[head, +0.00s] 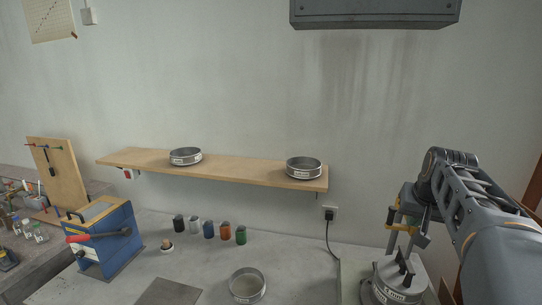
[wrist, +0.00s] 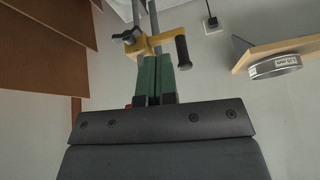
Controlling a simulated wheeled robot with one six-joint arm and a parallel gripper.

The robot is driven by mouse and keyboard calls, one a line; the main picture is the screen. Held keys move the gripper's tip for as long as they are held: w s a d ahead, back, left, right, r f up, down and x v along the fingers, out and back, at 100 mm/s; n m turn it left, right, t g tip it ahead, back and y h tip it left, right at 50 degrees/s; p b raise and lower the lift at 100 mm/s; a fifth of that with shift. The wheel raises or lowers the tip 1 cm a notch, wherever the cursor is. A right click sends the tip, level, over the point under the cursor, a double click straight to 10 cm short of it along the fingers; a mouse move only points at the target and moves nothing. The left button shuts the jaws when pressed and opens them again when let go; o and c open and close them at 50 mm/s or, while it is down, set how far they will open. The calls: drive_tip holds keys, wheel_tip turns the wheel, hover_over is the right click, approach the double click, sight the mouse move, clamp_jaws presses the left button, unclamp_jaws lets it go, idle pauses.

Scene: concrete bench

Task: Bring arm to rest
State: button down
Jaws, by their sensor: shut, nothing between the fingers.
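My gripper (wrist: 158,60) shows in the wrist view with its two green fingers together, shut and empty. In the head view my arm comes in from the right edge and bends at the elbow. There my gripper cannot be clearly made out. Behind the fingers in the wrist view is a yellow clamp (wrist: 146,46) with a black handle on metal rods. The gap between fingers and clamp cannot be judged. The clamp also shows in the head view (head: 408,226), partly beside my arm, above a sieve (head: 398,290) at the lower right.
A wooden shelf (head: 240,173) on the wall bears two sieves (head: 185,157) (head: 304,169). On the bench stand several coloured cups (head: 209,230), another sieve (head: 247,285) and a blue box with a red handle (head: 108,240). A grey cabinet (head: 375,12) hangs above. The wall space between is clear.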

drive_tip(key=s+a+f+n+y+b, duration=0.1)
drive_tip(key=s+a+f+n+b, duration=0.2)
drive_tip(key=s+a+f, duration=1.2)
drive_tip(key=shift+a+f+n, duration=0.7)
drive_tip(key=shift+a+f, duration=0.05)
drive_tip(key=shift+a, duration=0.4)
